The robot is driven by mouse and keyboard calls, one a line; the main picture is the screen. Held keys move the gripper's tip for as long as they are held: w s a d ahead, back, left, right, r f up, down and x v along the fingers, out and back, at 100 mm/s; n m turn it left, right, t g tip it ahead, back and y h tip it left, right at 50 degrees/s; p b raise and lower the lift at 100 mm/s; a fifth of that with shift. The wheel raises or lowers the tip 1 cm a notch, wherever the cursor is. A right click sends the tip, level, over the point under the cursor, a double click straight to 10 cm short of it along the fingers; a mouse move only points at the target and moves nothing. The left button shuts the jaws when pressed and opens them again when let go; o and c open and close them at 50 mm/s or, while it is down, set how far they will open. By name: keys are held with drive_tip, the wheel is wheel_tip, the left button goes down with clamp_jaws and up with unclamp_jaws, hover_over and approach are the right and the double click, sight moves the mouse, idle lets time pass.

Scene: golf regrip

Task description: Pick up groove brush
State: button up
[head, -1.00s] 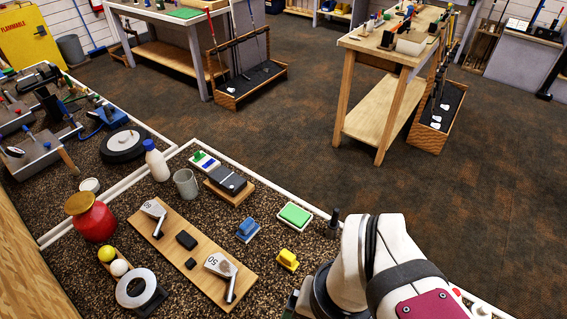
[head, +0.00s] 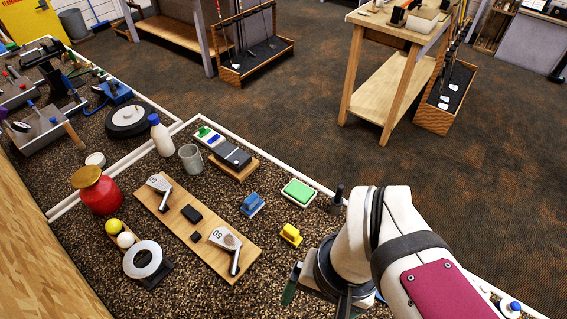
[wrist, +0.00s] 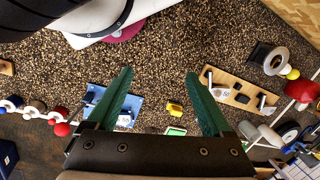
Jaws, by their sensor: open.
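Two small brush-like blocks lie on the speckled mat, and I cannot tell for sure which is the groove brush. The yellow one (head: 290,234) stands right of the wooden board, and it also shows between my fingers in the wrist view (wrist: 174,110). The blue one (head: 251,205) stands beyond it, near a green pad (head: 298,192). My gripper (wrist: 160,74) has two green fingers spread wide with nothing between them, above the mat. In the head view only part of it shows, nearer the camera than the yellow block; my arm hides the rest.
The wooden board (head: 171,220) bears iron heads and dark blocks. Bare mat surrounds the yellow block.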

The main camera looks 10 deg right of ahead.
drive_tip(key=shift+o, duration=1.2)
drive_tip(key=n+h, duration=0.2)
drive_tip(key=n, duration=3)
hover_over(291, 229)
wheel_tip(291, 229, down, 4)
drive_tip(key=shift+n, duration=0.3)
wheel_tip(291, 229, down, 16)
drive_tip(key=shift+r, duration=0.1)
